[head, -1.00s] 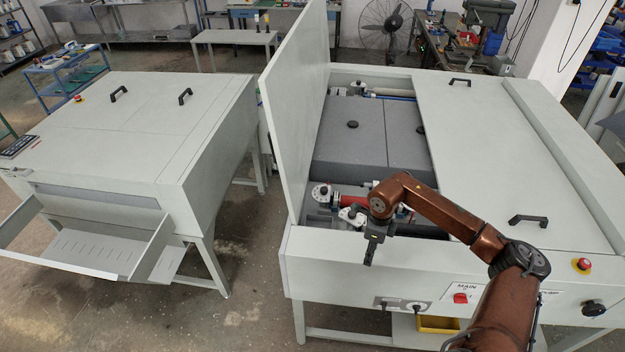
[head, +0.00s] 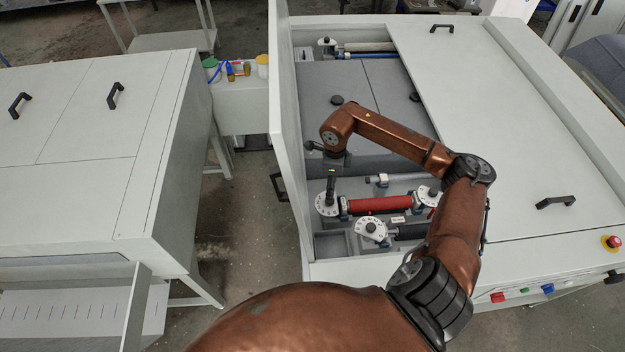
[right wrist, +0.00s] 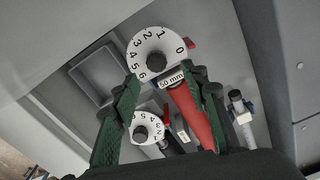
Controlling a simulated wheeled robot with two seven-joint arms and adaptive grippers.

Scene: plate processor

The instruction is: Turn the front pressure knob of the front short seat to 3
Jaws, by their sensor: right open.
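Inside the open machine, a white numbered dial with a dark central knob (head: 327,204) sits at the left end of a red roller (head: 380,205). In the right wrist view this dial (right wrist: 157,52) faces the camera, with a red pointer beside the 0. A second white dial (head: 371,230) stands in front of it; it also shows smaller in the right wrist view (right wrist: 147,129). A third dial (head: 430,194) is at the red roller's right end. My right gripper (head: 331,190) points down above the first dial. Its green fingers (right wrist: 167,82) are apart and empty. My left gripper is not in view.
The raised lid (head: 284,120) stands upright just left of the dials. A grey block (head: 340,95) lies behind them. A closed cover panel (head: 490,130) is on the right. A blue-tipped fitting (right wrist: 240,107) is near the right finger.

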